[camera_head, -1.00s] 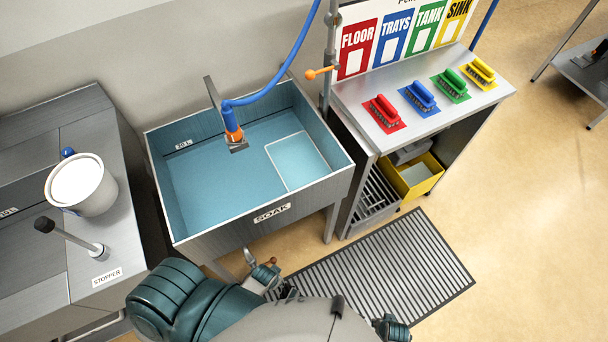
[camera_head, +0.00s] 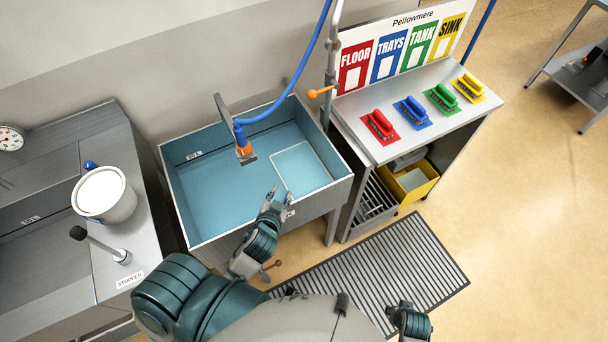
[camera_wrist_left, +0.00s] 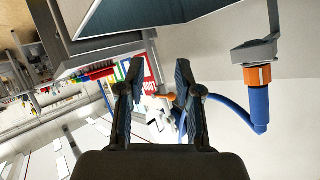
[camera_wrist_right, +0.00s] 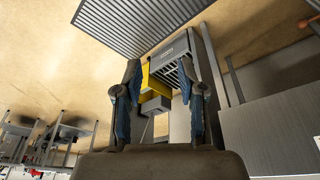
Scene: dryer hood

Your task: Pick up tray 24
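A pale rectangle with a thin light outline (camera_head: 301,168), which may be the tray, lies in the right part of the blue soak sink (camera_head: 213,190). No number is readable on it. My left gripper (camera_head: 280,194) is over the sink's front part, just left of the rectangle's near corner and apart from it as far as I can see. In the left wrist view its two fingers (camera_wrist_left: 157,85) stand apart with nothing between them. My right gripper (camera_wrist_right: 158,88) is also open and empty in its wrist view, with a yellow bin beyond it.
A blue hose with an orange-collared nozzle (camera_head: 244,150) hangs over the sink. A white bucket (camera_head: 104,195) and a stopper handle (camera_head: 100,245) stand on the left counter. The right bench (camera_head: 380,100) holds coloured brushes. A floor grate (camera_head: 385,275) lies in front.

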